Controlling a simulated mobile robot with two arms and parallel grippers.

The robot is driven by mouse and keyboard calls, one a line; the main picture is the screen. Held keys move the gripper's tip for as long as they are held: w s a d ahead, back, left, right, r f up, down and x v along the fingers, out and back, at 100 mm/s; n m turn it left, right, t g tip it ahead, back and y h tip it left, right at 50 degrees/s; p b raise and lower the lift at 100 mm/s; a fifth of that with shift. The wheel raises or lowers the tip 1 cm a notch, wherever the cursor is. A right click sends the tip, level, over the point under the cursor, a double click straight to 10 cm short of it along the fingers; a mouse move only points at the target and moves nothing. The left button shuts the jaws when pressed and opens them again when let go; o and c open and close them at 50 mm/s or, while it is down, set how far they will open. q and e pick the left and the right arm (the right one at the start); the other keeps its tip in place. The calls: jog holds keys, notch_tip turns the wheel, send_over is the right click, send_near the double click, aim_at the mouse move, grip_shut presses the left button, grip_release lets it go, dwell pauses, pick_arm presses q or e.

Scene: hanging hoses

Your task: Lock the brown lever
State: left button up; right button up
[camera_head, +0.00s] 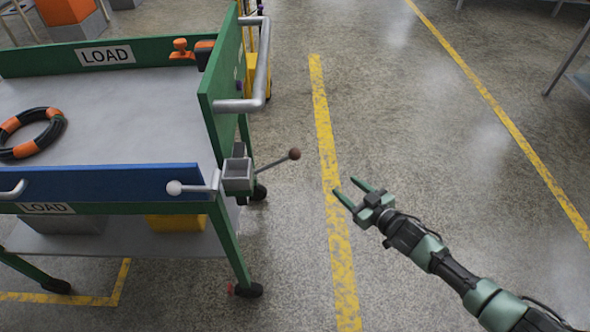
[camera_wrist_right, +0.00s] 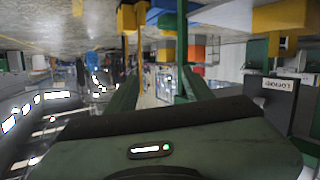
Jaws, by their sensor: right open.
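The brown lever (camera_head: 294,154) is a dark brown ball on a thin grey rod. The rod sticks out to the right and slightly up from a grey bracket at the cart's near right corner. My right gripper (camera_head: 352,188) is open and empty, to the right of the lever and a little nearer, apart from it. Its two green fingers point to the left. In the right wrist view the gripper's fingers (camera_wrist_right: 154,90) are spread with nothing between them. I cannot make out the lever in the right wrist view. My left gripper is not in view.

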jog(key=w+a+r+n+y+b, duration=0.1)
jog(key=a+r+n+y+b, duration=0.1)
jog(key=a+r+y, duration=0.3)
jog(key=n+g+y+b, duration=0.2)
jog(key=n+g+y, duration=0.1)
jog(key=n, duration=0.1)
send_near(300, 157)
jog(key=x, duration=1)
jog(key=shift+w+a+f+b, duration=0.1)
jog(key=shift+w+b, duration=0.05)
jog(key=shift+b, duration=0.15)
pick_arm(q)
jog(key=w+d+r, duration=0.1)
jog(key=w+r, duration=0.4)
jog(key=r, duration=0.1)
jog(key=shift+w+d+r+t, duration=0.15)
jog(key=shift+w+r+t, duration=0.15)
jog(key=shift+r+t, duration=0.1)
pick_arm(e)
jog(key=shift+w+a, duration=0.4)
jog(key=shift+a, duration=0.1)
grip_shut()
jog(key=shift+d+f+h, duration=0.15)
jog(key=shift+d+h, duration=0.05)
jog(key=shift+h, duration=0.1)
